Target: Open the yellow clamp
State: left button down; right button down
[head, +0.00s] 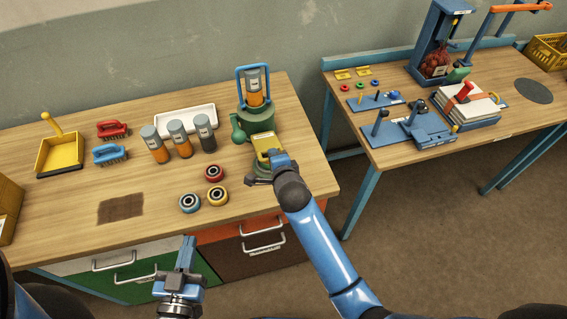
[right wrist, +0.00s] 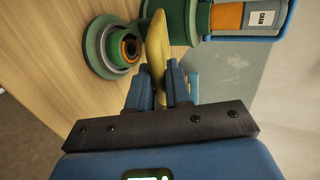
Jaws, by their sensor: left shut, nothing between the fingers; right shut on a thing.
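The yellow clamp part (head: 264,142) is at the right end of the left-hand bench, in front of a green stand (head: 262,122). My right gripper (head: 275,157) reaches it from the front and is shut on it. In the right wrist view the yellow piece (right wrist: 157,45) runs up from between the blue fingers (right wrist: 160,82) toward the green stand (right wrist: 178,15). Its lower end is partly hidden by the fingers. My left gripper (head: 187,252) is shut and empty, in front of the bench's drawers, away from the clamp.
Several bottles (head: 180,138) stand left. Bare bench surrounds the dark patch (head: 121,208).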

jog(key=w+r, duration=0.1)
jog(key=r, duration=0.1)
jog(key=w+a+r, duration=0.1)
jog(key=r, duration=0.1)
jog(key=w+r, duration=0.2)
jog(key=shift+a, duration=0.2)
jog(key=w+a+r+g+p, duration=0.2)
jog(key=w+r, duration=0.1)
jog(key=w, duration=0.4)
jog(key=shift+r+g+h, duration=0.25)
jog(key=shift+g+h, duration=0.05)
jog(key=shift+h, duration=0.1)
jog(key=shift+a, duration=0.1)
jog(key=c, duration=1.2)
grip_release()
jog(key=shift+c, duration=0.2)
jog(key=shift+s, duration=0.1)
